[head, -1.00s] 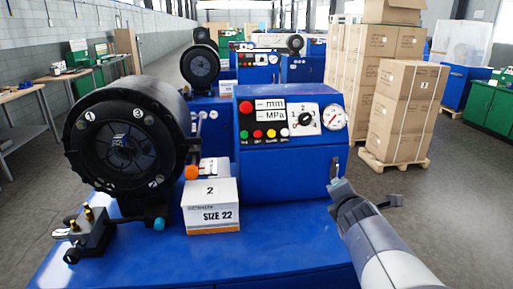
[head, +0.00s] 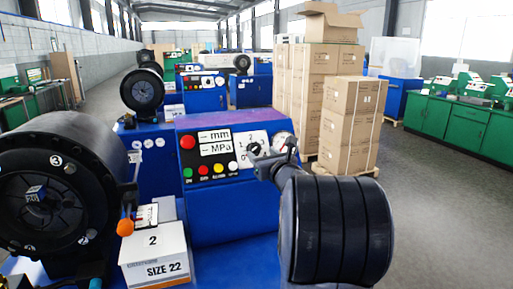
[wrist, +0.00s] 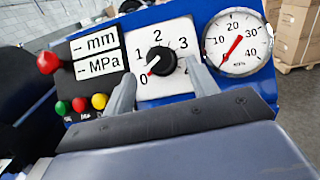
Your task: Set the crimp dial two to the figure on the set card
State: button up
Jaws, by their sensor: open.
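The crimp dial is a black knob (wrist: 161,61) on a white plate marked 0 to 4. Its red mark points lower left, near 0. In the head view the dial (head: 254,149) sits on the blue machine's panel, partly hidden by my gripper (head: 275,160). In the wrist view my gripper (wrist: 160,72) is open, one finger on each side of the knob in the picture; I see no contact. A white box (head: 153,255) reads "2" and "SIZE 22". A small card (head: 146,216) stands behind it, its print too small to read.
A pressure gauge (wrist: 238,44) is right of the dial. A red button (wrist: 47,62), small coloured buttons and mm/MPa displays are left of it. The black crimper head (head: 50,185) with an orange-tipped lever stands at left. Stacked cartons (head: 350,125) stand behind at right.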

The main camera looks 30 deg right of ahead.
aim_at(257, 149)
jog(key=shift+w+d+p, duration=0.2)
jog(key=shift+w+p, duration=0.05)
jog(key=shift+w, duration=0.8)
jog(key=shift+w+d+p, duration=0.2)
jog(key=shift+w, duration=0.85)
jog(key=c, duration=1)
jog(key=shift+o, duration=0.2)
